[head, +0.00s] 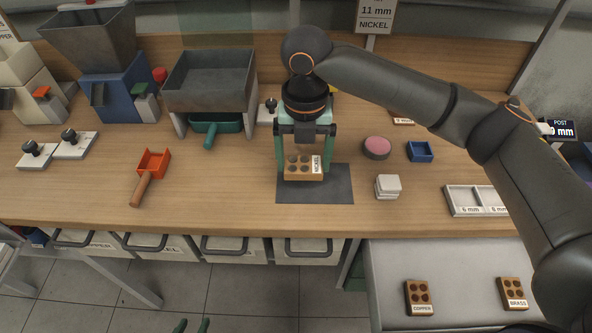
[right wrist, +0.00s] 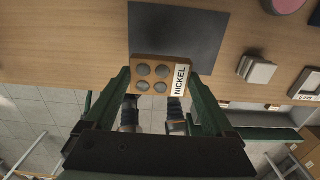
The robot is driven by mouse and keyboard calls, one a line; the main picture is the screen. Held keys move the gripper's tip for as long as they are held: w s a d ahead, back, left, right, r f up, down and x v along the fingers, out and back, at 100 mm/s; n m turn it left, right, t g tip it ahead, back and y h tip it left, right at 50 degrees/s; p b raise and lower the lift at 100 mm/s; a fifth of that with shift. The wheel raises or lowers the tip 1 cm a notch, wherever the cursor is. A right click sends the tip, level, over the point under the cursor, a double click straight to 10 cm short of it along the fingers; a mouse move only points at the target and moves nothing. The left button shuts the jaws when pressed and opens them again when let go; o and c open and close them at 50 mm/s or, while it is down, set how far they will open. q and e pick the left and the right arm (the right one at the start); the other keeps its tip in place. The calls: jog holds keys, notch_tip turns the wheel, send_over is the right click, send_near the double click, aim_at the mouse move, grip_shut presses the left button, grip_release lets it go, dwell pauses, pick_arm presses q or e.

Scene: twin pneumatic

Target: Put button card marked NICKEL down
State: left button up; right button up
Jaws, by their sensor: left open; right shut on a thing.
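The button card marked NICKEL (head: 298,168) is a small tan block with several round grey buttons and a white label. My right gripper (head: 304,165) is shut on it, one green finger on each side. The card shows over the left back part of the dark grey mat (head: 330,190); whether it touches the mat I cannot tell. In the right wrist view the card (right wrist: 152,80) lies between the fingers, its label to the right, overlapping the mat's (right wrist: 175,38) edge. My left gripper (head: 192,326) shows only its dark green tips at the bottom edge, apart and empty.
White tiles (head: 388,187) and a pink-topped round pad (head: 376,148) stand right of the mat. An orange scoop (head: 152,165) lies to the left. The COPPER card (head: 419,297) and BRASS card (head: 513,293) lie on the lower grey surface. Wood between scoop and mat is clear.

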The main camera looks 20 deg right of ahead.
aim_at(296, 182)
jog(key=w+f, duration=0.1)
jog(key=f, duration=0.1)
jog(key=w+f, duration=0.2)
jog(key=shift+a, duration=0.4)
jog(key=shift+f, duration=1.3)
jog(key=o, duration=1.1)
jog(key=shift+f, duration=0.15)
jog(key=shift+c, duration=0.2)
notch_tip(296, 182, up, 12)
jog(key=shift+r, duration=0.2)
